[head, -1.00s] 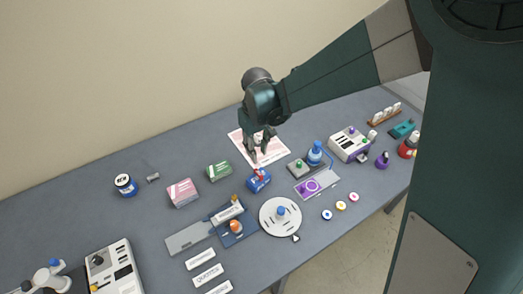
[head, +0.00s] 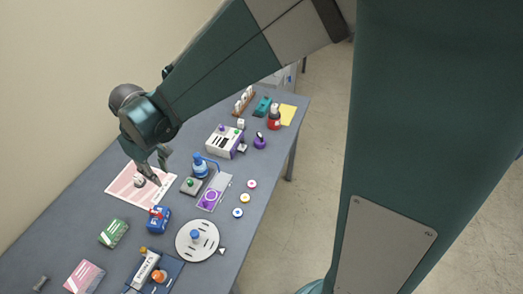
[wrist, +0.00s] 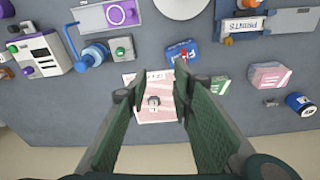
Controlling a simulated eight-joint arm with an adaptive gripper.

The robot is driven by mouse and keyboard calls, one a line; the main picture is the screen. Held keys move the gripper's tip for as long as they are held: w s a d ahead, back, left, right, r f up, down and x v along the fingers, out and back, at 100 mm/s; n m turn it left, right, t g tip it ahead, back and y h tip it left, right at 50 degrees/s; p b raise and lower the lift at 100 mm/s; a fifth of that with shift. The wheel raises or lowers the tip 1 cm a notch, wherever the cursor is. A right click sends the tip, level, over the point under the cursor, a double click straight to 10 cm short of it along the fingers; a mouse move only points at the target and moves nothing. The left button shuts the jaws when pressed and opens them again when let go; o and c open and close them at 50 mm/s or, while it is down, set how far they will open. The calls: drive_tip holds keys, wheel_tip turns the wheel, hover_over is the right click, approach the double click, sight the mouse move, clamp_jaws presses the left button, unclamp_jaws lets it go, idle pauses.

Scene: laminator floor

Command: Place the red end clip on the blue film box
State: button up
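The blue film box (head: 159,221) lies on the grey table, just in front of the pink-and-white sheet; it also shows in the wrist view (wrist: 177,48). A small red piece, apparently the red end clip (head: 154,212), rests on top of the box; it also shows in the wrist view (wrist: 183,56). My gripper (head: 152,171) is above the sheet, behind the box and apart from it. In the wrist view my gripper's fingers (wrist: 158,90) are spread, with nothing held between them.
The printed sheet (head: 126,188) bears a small grey-white object (head: 139,181). A green box (head: 113,233) and a pink box (head: 84,277) stand to the left. A blue bottle (head: 200,167), a grey block with a green knob (head: 190,186) and a round white disc (head: 190,248) are nearby.

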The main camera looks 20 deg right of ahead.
drive_tip(key=s+d+r+m+t, duration=0.25)
drive_tip(key=d+r, duration=0.25)
drive_tip(key=d, duration=0.4)
drive_tip(key=s+d+r+m+t, duration=0.1)
drive_tip(key=s+d+r, duration=0.35)
drive_tip(key=d, duration=0.35)
drive_tip(key=s+d+r+m+t, duration=0.2)
drive_tip(key=s+d+r+m, duration=0.1)
drive_tip(key=s+d, duration=0.7)
drive_tip(key=shift+d+m+t+h, duration=0.35)
drive_tip(key=shift+d+m, duration=0.1)
drive_tip(key=shift+d, duration=1.1)
drive_tip(key=shift+s, duration=0.1)
wheel_tip(320, 180, down, 10)
drive_tip(key=b, duration=1)
